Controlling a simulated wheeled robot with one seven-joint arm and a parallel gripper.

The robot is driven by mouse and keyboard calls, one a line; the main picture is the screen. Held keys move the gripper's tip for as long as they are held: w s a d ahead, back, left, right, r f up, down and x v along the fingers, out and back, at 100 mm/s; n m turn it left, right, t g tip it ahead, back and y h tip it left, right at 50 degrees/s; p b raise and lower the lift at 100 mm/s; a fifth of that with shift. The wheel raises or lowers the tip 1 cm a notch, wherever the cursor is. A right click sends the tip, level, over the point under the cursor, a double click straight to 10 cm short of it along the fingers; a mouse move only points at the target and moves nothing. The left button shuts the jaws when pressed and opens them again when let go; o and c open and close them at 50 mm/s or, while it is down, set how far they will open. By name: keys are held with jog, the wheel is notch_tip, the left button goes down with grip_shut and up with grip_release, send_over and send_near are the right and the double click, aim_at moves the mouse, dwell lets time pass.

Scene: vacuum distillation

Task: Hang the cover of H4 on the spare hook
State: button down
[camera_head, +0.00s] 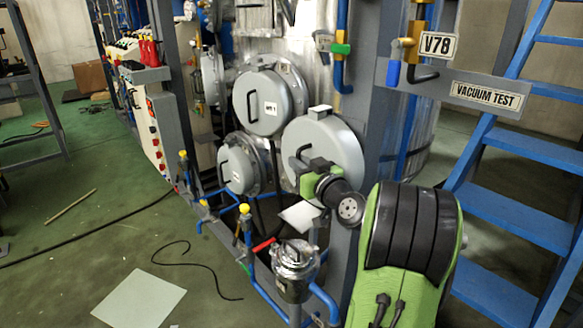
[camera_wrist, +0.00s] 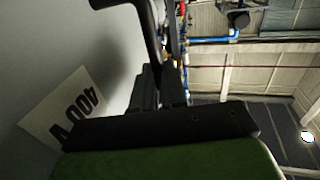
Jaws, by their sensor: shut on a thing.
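A round light-grey cover (camera_head: 338,142) with a small tab on top is in front of the equipment, right of two other round covers. My gripper (camera_head: 308,168) is shut on its black handle, at the cover's lower left face. In the wrist view, the grey cover face (camera_wrist: 40,50) fills the left side, with a white label reading "400 V" (camera_wrist: 62,110). The dark handle (camera_wrist: 158,30) runs down to my gripper (camera_wrist: 150,90). I cannot read an H4 mark, and I cannot make out the spare hook.
An upper round cover (camera_head: 262,104) and a lower one (camera_head: 237,168), both with black handles, are on the vessel behind. A metal pot with blue pipes (camera_head: 294,262) stands below my gripper. Blue stairs (camera_head: 510,210) are at right. Cables and a pale sheet (camera_head: 140,300) lie on the floor.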

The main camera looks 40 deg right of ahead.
jog(key=shift+d+f, duration=1)
jog(key=shift+f, duration=0.3)
jog(key=c, duration=1.1)
grip_release()
jog(key=shift+f, duration=0.1)
jog(key=s+a, duration=0.2)
jog(key=s, duration=1.3)
jog(key=shift+s+a, duration=0.25)
jog(key=shift+a, duration=0.1)
